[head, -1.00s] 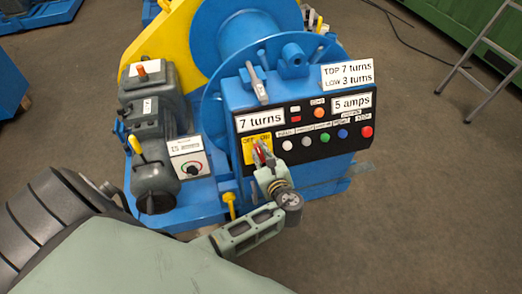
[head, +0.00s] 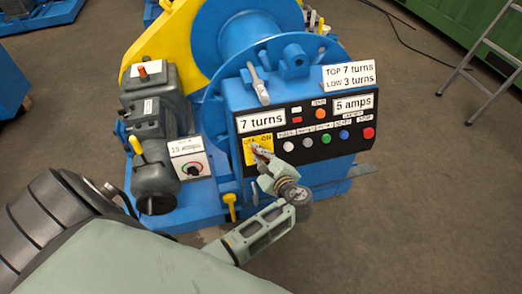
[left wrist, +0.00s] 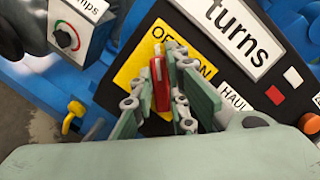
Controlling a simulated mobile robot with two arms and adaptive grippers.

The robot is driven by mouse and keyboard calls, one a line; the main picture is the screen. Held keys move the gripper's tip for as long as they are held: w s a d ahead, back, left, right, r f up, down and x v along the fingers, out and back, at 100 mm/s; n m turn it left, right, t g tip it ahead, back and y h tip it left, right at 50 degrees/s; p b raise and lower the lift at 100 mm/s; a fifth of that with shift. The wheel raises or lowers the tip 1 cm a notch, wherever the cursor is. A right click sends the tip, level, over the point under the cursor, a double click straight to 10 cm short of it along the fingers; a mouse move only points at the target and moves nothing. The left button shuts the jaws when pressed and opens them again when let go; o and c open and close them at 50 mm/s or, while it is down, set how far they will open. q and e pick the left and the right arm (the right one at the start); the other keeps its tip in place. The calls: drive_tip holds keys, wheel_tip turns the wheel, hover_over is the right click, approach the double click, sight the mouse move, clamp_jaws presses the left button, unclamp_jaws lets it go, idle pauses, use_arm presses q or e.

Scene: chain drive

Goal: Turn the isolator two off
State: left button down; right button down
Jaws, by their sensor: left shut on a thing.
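The isolator switch is a red handle (head: 263,153) on a yellow plate (head: 250,157) marked OFF and ON, at the left end of the blue winch's black control panel. My left gripper (head: 261,158) is shut on this red handle. In the left wrist view the red handle (left wrist: 161,86) lies between the two green fingers, and its tip covers part of the lettering between OFF and ON. In the head view the handle leans up and left. The fingers partly hide the plate. My right gripper is not in view.
Coloured push buttons (head: 325,139) run along the panel right of the plate. A small box with a dial (head: 190,160) stands to the left, near a grey motor (head: 155,180). A yellow lever (head: 229,205) is below.

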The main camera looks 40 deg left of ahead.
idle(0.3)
use_arm(q)
drive_tip(key=c, duration=1.7)
unclamp_jaws()
drive_tip(key=shift+d, duration=0.1)
drive_tip(key=v, duration=1.2)
drive_tip(key=s+d+f+n+g+h, duration=0.1)
drive_tip(key=s+f+h, duration=0.25)
drive_tip(key=f, duration=0.65)
drive_tip(key=s+d+f+g+h, duration=0.15)
drive_tip(key=s+f, duration=0.35)
drive_tip(key=f, duration=0.6)
drive_tip(key=s+f+n+g+h, duration=0.1)
drive_tip(key=s+f+h, duration=0.3)
drive_tip(key=f, duration=0.6)
drive_tip(key=s+a+f+n+g+h, duration=0.1)
drive_tip(key=s+f+n, duration=0.2)
drive_tip(key=s, duration=0.5)
drive_tip(key=s+a+f+n+g+h, duration=0.1)
drive_tip(key=s+f+n, duration=0.3)
drive_tip(key=s, duration=0.5)
drive_tip(key=s+a+f+n+g+h, duration=0.1)
drive_tip(key=s+f+n, duration=0.3)
drive_tip(key=s+f, duration=0.2)
drive_tip(key=shift+s+f+h, duration=0.2)
drive_tip(key=shift+s+h, duration=0.1)
drive_tip(key=shift+s, duration=1)
